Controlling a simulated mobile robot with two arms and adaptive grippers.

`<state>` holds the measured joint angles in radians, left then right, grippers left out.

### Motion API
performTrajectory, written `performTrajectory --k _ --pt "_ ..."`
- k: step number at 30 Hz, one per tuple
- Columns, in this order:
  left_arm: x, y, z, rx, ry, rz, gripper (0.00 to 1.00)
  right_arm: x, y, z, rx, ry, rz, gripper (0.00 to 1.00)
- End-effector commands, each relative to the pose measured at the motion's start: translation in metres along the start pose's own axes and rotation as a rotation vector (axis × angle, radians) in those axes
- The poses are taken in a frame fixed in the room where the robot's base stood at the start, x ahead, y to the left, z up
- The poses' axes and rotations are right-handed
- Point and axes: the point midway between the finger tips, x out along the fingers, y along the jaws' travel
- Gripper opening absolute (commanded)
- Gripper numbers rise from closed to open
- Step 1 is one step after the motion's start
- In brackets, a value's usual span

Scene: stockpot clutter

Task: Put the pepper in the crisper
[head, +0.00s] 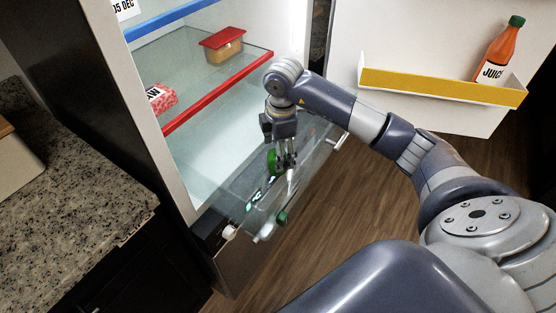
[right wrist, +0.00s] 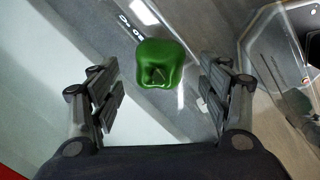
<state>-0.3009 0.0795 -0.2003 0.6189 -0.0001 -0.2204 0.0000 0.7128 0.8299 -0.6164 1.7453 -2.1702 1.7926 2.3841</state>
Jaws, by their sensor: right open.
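The green pepper (head: 273,161) shows beside and partly behind my right gripper's fingers in the head view. In the right wrist view the pepper (right wrist: 160,62) sits just past the gap between the fingertips, with clear space on both sides. My right gripper (head: 286,165) points down over the clear crisper drawer (head: 238,196), which is pulled out at the bottom of the fridge. The gripper (right wrist: 162,82) is open and holds nothing. I cannot tell whether the pepper rests on the drawer floor. My left gripper is out of view.
A red-edged glass shelf (head: 222,92) above holds a red-lidded container (head: 223,45) and a pink package (head: 158,98). The open door has a yellow-fronted bin (head: 440,86) with a juice bottle (head: 497,52). A granite counter (head: 80,190) stands left.

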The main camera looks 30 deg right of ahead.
Motion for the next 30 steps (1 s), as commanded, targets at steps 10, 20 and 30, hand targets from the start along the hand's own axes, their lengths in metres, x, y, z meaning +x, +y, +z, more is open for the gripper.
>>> performTrajectory --k 10,20,30 --pt "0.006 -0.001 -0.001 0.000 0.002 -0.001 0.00 -0.056 0.000 0.000 0.001 0.000 0.001 0.71" --pt "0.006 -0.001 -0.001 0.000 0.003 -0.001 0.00 -0.062 0.000 0.000 0.001 -0.001 -0.001 0.71" --pt "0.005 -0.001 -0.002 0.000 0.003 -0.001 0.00 -0.064 0.000 0.000 0.001 0.000 -0.001 0.71"
